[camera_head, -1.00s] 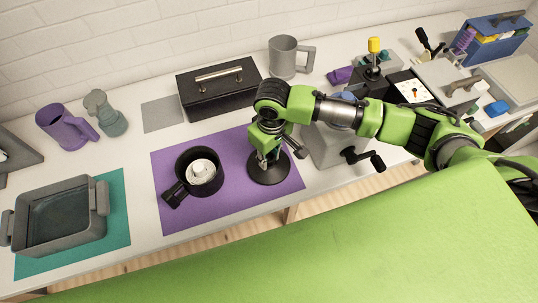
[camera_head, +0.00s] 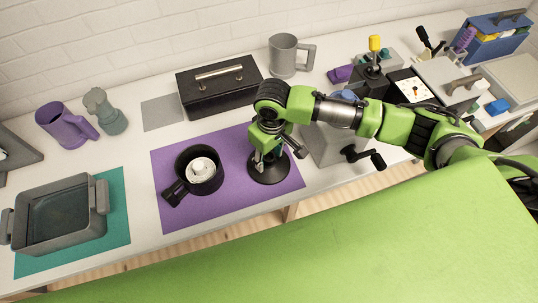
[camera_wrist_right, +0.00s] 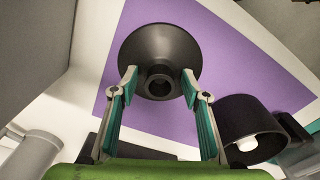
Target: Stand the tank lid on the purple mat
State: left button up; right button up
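The black tank lid (camera_head: 268,173), a round funnel-like disc with a short neck, rests on the right part of the purple mat (camera_head: 222,205). It also shows in the right wrist view (camera_wrist_right: 160,45), wide side down. My right gripper (camera_head: 266,158) is directly above it, pointing down. In the right wrist view, the gripper (camera_wrist_right: 160,82) has its fingers spread on both sides of the neck, with gaps visible. A black tank (camera_head: 203,176) with a side handle and white core stands left of the lid on the mat. My left gripper is out of view.
A black box (camera_head: 215,92) stands behind the mat, and a grey block with a crank (camera_head: 335,145) stands to its right. A grey tray (camera_head: 60,225) sits on a teal mat (camera_head: 117,215) at left. A purple jug (camera_head: 65,128) is behind it.

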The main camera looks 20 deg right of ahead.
dwell(0.5)
jog(key=shift+r+p, duration=1.3)
jog(key=shift+r, duration=0.1)
jog(key=shift+s+d+r, duration=0.1)
jog(key=shift+s+r, duration=0.05)
jog(key=shift+r, duration=2.45)
jog(key=shift+r, duration=0.25)
notch_tip(320, 180, up, 12)
jog(key=shift+s+f, duration=0.25)
